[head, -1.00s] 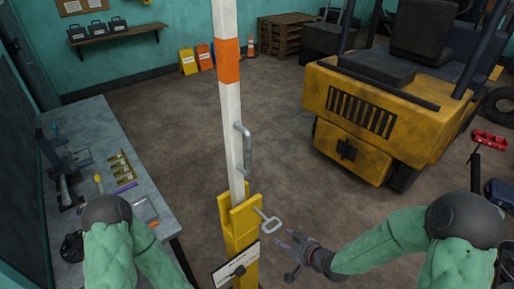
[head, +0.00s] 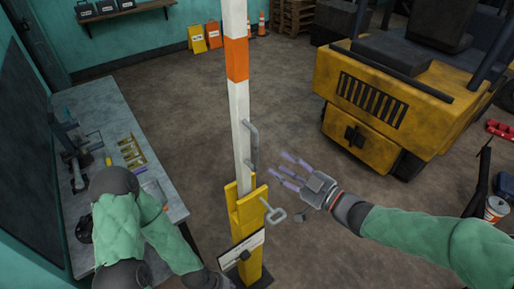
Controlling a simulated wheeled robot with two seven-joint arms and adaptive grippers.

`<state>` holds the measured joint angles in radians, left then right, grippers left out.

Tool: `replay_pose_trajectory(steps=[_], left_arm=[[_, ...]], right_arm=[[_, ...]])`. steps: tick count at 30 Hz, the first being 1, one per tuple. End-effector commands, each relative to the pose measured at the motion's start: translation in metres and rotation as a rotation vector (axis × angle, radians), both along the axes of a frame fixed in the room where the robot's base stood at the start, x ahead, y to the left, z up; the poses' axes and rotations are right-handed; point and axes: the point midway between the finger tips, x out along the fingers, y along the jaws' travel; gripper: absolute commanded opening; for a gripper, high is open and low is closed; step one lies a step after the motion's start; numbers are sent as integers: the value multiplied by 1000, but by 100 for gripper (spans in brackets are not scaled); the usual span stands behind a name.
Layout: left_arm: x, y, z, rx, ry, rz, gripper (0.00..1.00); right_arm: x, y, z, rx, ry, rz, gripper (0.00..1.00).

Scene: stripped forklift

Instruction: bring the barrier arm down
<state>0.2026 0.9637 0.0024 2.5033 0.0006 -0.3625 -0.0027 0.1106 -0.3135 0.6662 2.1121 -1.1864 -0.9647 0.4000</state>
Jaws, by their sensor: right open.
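The barrier arm (head: 240,110), white with an orange band, stands upright in its yellow post bracket (head: 245,212). A grey bar handle (head: 254,148) is fixed to the arm's right side. A pin with a grey ring handle (head: 275,214) sticks out of the bracket's right side. My right gripper (head: 290,170) is open and empty, its spread fingers pointing left toward the barrier arm. It is right of the arm, below the bar handle and above the ring, apparently touching neither. My left arm reaches down to the bottom edge; its fingers are out of the picture.
A workbench (head: 95,100) with tools stands on the left, beneath my left arm. A white sign plate (head: 238,250) is on the post's front. A yellow forklift (head: 390,105) stands at the right. The floor between post and forklift is clear. Signs and cones stand at the back wall.

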Motion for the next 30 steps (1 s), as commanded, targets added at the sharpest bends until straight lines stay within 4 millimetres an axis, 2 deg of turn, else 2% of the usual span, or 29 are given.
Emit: replay_pose_trajectory(steps=[9, 15, 21, 30], left_arm=[[0, 0, -1, 0, 0, 0, 40], [0, 0, -1, 0, 0, 0, 40], [0, 0, 0, 0, 0, 0, 40], [0, 0, 0, 0, 0, 0, 40]], right_arm=[[36, 41, -1, 1, 3, 3, 49], [56, 61, -1, 1, 3, 1, 49], [66, 71, 0, 1, 1, -1, 49], [67, 72, -1, 1, 3, -2, 49]])
